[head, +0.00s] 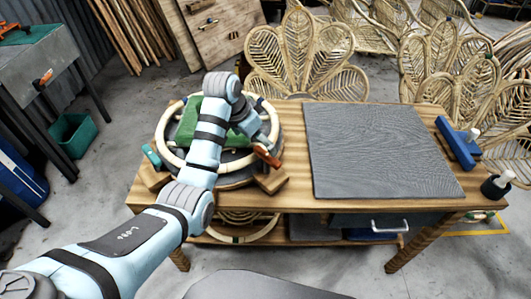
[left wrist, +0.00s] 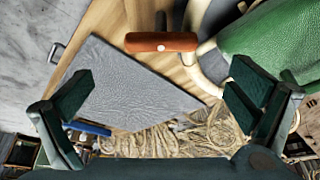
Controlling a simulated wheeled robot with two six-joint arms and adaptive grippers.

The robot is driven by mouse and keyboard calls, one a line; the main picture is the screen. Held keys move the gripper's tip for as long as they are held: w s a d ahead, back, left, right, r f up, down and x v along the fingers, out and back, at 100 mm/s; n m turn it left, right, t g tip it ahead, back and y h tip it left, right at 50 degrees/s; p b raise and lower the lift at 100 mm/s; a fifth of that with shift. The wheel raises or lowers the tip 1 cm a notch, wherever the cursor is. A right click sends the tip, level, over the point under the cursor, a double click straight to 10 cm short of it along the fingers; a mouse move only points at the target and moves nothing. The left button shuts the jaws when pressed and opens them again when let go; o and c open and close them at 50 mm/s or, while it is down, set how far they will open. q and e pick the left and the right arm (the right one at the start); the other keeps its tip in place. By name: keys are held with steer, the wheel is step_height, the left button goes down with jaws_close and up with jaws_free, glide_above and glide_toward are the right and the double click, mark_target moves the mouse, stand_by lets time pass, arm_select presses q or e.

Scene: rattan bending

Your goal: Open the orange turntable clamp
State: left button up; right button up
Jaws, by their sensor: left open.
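The orange turntable clamp (head: 266,157) sits at the right front rim of the round turntable (head: 238,180) on the wooden table. Its orange handle (left wrist: 160,42) lies crosswise in the left wrist view, at the top middle. My left gripper (head: 258,137) reaches over the turntable from the left, close to the clamp. In the left wrist view my left gripper (left wrist: 160,88) is open, its fingers wide apart with nothing between them; the handle looks apart from both fingers. A pale rattan ring (head: 164,125) and a green block (head: 187,122) are on the turntable, partly hidden by my arm. My right gripper is not in view.
A teal clamp (head: 151,155) is at the turntable's left side. A grey mat (head: 380,150) covers the table's right part, with a blue tool (head: 456,143) and a dark pot (head: 495,187) at the right edge. Rattan chairs (head: 300,55) stand behind the table.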

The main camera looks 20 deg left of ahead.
mark_target(266, 155)
arm_select(q)
steer(key=b+x, duration=0.2)
steer(key=x, duration=0.7)
steer(key=shift+w+f, duration=0.2)
steer(key=shift+f, duration=0.2)
steer(key=shift+r, duration=0.1)
steer(key=c, duration=0.9)
steer(key=shift+o, duration=0.2)
